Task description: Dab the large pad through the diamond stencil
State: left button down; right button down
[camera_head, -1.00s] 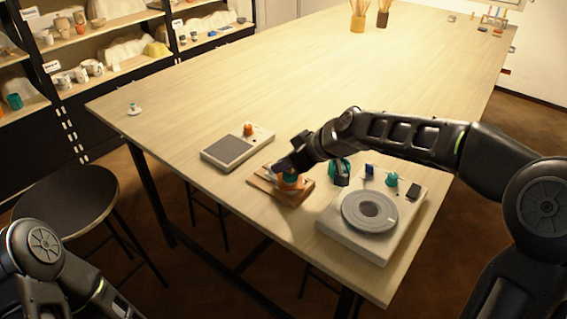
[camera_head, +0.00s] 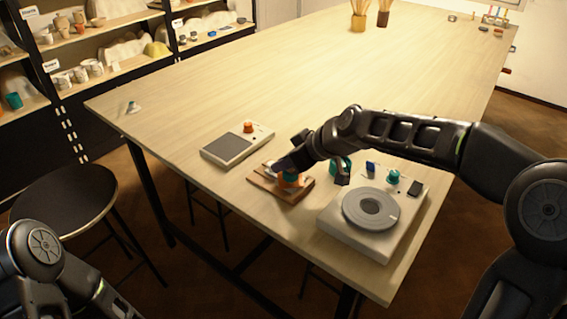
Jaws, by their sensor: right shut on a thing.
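My right gripper (camera_head: 290,170) is over a small wooden board (camera_head: 264,185) near the table's front edge. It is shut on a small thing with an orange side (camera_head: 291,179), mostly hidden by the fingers. I cannot tell for sure that this is the large pad, or whether it touches the board. A small pale item (camera_head: 269,168) lies on the board left of the gripper. I cannot make out a diamond stencil; the hand covers part of the board. My left arm shows at the lower left, its gripper out of view.
A white turntable unit (camera_head: 345,230) with a grey disc stands right of the board. A teal thing (camera_head: 338,165) is partly hidden behind my wrist. A flat device (camera_head: 210,152) with an orange knob (camera_head: 248,127) stands to the left.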

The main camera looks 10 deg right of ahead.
jog(key=shift+f+b, duration=0.3)
jog(key=shift+b, duration=0.25)
dwell(0.7)
dwell(0.4)
jog(key=shift+r+p, duration=1.4)
jog(key=shift+r, duration=1.1)
